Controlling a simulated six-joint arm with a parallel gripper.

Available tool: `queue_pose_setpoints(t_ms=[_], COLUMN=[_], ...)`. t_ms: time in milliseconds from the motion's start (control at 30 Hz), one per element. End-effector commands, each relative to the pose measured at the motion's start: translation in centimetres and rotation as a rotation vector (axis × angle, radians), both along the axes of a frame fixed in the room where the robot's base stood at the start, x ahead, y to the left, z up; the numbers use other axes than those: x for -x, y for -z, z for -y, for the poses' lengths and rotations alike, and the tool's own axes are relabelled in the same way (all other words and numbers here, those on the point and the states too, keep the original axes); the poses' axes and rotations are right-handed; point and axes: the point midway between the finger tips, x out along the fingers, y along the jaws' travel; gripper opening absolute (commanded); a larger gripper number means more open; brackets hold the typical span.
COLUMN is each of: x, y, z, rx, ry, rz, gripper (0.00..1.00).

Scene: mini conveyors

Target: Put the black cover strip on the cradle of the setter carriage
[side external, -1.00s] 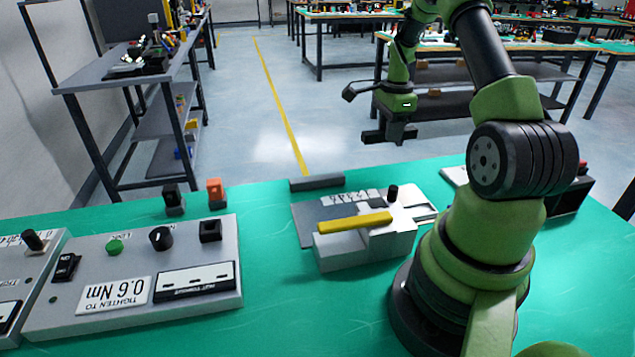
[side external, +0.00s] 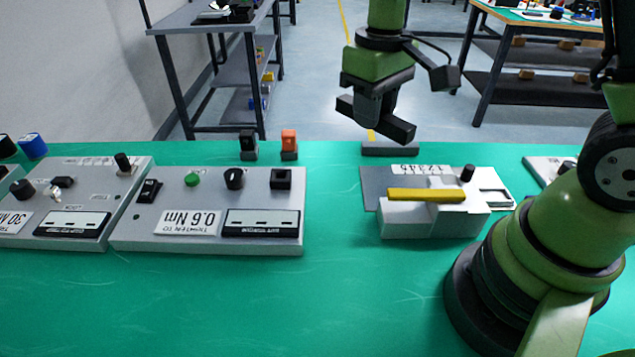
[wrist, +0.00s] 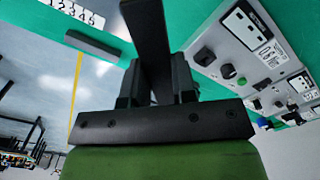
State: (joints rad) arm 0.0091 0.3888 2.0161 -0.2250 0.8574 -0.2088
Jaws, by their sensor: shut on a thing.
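My gripper (side external: 374,106) is shut on a black strip (side external: 397,129), held in the air over the back edge of the green table. In the wrist view the strip (wrist: 148,35) stands between the two fingers (wrist: 157,80) and reaches beyond the top edge. A light grey carriage-like block (side external: 430,222) stands on the table below and right of the gripper, apart from the strip. A yellow bar (side external: 426,195) lies across its top, and a black knob (side external: 467,173) stands behind it. I cannot tell which part is the cradle.
A dark grey bar (side external: 390,149) lies on the table behind the block; it also shows in the wrist view (wrist: 93,45). Grey control panels (side external: 205,232) stand to the left. Black (side external: 248,146) and orange (side external: 289,146) pieces stand behind them. The front middle of the table is clear.

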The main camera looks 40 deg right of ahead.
Motion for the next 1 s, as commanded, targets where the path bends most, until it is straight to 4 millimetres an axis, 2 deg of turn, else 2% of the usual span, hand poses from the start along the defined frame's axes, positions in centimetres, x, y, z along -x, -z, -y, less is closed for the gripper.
queue_pose_setpoints(t_ms=[167, 267, 367, 500, 700, 833, 1000], x=[0.1, -0.3, -0.9, -1.4, -0.2, 0.8, 1.4], y=[0.0, 0.3, 1.3, 3.2, 6.0, 7.1, 9.4], z=[-0.4, -1.4, -4.0, -9.5, -16.9, -19.7, -20.8], rx=[0.0, 0.0, 0.0, 0.0, 0.001, 0.001, 0.001], ry=[-0.036, -0.076, -0.18, -0.392, -0.666, -0.77, -0.815], rz=[0.0, -0.001, -0.003, -0.006, -0.004, -0.003, -0.007], gripper=[0.01, 0.01, 0.01, 0.01, 0.01, 0.01, 0.01])
